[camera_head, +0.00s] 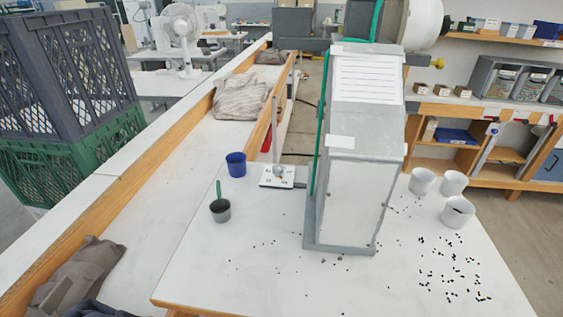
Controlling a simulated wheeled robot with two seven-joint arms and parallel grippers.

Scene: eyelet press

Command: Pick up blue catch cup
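The blue catch cup (236,165) stands upright on the white table (190,270), near its left edge and left of the grey press (352,190). A smaller dark grey cup (220,211) with a green handle sticking up stands in front of it. Nothing touches the blue cup that I can see, and its inside is mostly hidden. Neither of my grippers shows in the head view.
A small white plate with a knob (279,175) sits between the blue cup and the press. Three white cups (453,183) stand at the right. Small black eyelets (450,270) are scattered over the table. A wooden-edged bench (140,215) runs along the left.

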